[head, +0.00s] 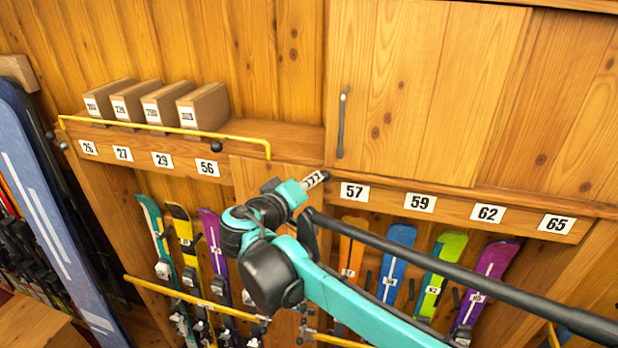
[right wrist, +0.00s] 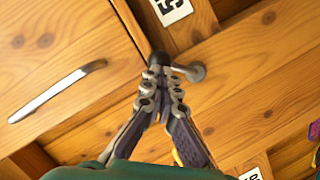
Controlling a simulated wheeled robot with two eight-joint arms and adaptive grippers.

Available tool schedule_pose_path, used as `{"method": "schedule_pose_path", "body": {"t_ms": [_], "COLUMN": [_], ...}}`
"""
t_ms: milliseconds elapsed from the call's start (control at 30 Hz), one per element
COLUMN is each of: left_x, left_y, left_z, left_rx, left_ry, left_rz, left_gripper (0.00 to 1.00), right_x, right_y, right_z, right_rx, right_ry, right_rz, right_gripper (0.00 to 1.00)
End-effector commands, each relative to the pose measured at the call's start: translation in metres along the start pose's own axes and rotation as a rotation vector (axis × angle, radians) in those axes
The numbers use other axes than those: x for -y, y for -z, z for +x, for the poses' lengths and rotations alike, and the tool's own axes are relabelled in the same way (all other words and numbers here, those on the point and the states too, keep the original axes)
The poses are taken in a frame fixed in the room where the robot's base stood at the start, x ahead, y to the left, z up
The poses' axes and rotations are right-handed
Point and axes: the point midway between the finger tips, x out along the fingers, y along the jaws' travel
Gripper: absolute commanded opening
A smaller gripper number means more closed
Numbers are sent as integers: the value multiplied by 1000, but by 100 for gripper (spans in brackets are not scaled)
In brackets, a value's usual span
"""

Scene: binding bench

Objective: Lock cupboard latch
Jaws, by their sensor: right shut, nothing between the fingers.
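The wooden cupboard door (head: 400,90) is at the upper right of the head view, closed against the frame, with an upright grey handle (head: 342,122). My right gripper (head: 316,180) is at the door's lower left corner, over the ledge. In the right wrist view its two fingers (right wrist: 164,80) are shut together with nothing between them. Their tips are at a small metal latch with a round grey end (right wrist: 196,72), just beside or touching it; I cannot tell which. The fingers partly hide the latch. The door handle (right wrist: 57,92) shows at left there. My left gripper is not in view.
Several small boxes (head: 203,105) stand on the left shelf behind a yellow rail (head: 165,128). Number plates, such as 57 (head: 354,193), line the ledge under the cupboard. Coloured skis (head: 397,265) stand in the racks below. A blue ski (head: 50,200) leans at far left.

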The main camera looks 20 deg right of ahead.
Motion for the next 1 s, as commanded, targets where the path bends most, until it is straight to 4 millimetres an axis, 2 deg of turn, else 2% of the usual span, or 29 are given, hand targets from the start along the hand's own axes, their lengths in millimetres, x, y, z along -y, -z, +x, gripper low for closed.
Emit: {"method": "schedule_pose_path", "body": {"t_ms": [1000], "left_x": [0], "left_y": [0], "left_z": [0], "left_rx": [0], "left_ry": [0], "left_rz": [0], "left_gripper": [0], "right_x": [-2], "right_y": [-20], "right_z": [6], "right_rx": [0], "right_ry": [100], "right_rz": [323], "right_gripper": [0]}}
